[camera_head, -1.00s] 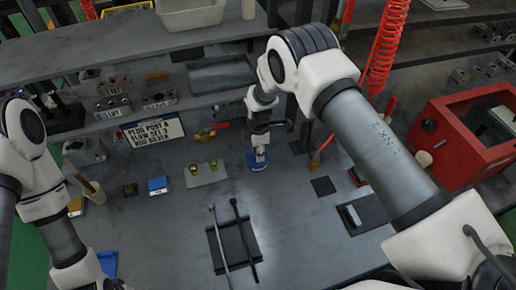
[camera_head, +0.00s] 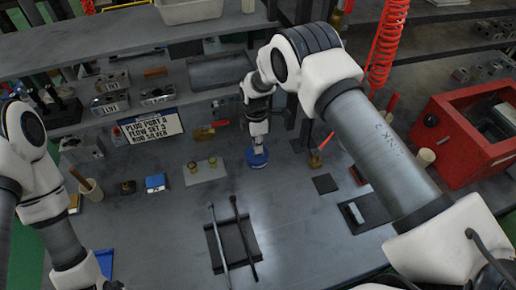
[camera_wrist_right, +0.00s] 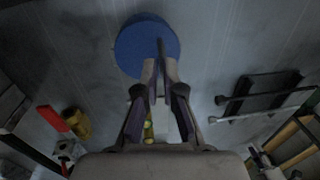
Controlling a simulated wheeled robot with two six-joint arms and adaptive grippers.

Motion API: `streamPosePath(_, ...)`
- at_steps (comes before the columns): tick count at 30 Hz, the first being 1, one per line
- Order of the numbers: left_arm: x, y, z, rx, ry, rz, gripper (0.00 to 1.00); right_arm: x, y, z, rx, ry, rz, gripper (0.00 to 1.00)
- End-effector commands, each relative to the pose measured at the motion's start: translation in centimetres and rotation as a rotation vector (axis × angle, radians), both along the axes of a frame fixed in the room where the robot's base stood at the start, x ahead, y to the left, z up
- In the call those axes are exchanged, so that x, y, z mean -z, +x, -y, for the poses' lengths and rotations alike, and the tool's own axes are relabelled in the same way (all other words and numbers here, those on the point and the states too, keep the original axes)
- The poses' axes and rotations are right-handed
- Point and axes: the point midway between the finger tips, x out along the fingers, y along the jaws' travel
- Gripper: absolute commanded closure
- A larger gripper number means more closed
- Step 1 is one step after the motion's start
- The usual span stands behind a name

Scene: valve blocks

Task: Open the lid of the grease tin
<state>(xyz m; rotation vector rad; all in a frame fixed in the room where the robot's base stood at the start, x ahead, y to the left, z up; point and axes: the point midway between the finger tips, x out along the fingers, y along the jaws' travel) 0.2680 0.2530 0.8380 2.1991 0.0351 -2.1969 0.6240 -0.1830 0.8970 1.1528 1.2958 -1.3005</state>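A round blue grease tin (camera_head: 257,160) stands on the grey bench below my right gripper. Its round blue top also shows in the right wrist view (camera_wrist_right: 138,47). My right gripper (camera_head: 258,147) points down over the tin. In the right wrist view its fingertips (camera_wrist_right: 161,67) are close together at the near edge of the blue top, with a thin dark upright piece between them. I cannot tell whether they press on that piece. The lid looks seated on the tin; its underside and the tin's side are mostly hidden. My left arm enters at left, its gripper out of frame.
A dark pad with two rods (camera_head: 231,247) lies in front of the tin. A brass-ended red-handled part (camera_head: 316,159) and a red box (camera_head: 466,135) are right. Bench around the tin is mostly clear.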

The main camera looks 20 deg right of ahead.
Motion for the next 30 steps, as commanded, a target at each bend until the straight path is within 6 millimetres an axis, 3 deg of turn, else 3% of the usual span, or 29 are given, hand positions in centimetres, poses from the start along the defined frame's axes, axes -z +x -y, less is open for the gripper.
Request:
streamPosePath(9, -0.1, 0.0, 0.0, 0.000, 0.000, 0.000, 0.67, 0.0, -0.1, 0.0, 0.000, 0.000, -0.002, 0.67)
streamPosePath(13, -0.1, 0.0, 0.0, 0.000, 0.000, 0.000, 0.67, -0.9, 0.1, 0.0, 0.000, 0.000, 0.000, 0.67)
streamPosePath(24, 0.0, 0.0, 0.0, 0.000, 0.000, 0.000, 0.67, -9.5, 1.3, 0.0, -0.001, 0.000, 0.001, 0.67)
streamPosePath(30, 0.0, 0.0, 0.0, 0.000, 0.000, 0.000, 0.67, -11.8, 1.5, 0.0, 0.000, 0.000, -0.003, 0.67)
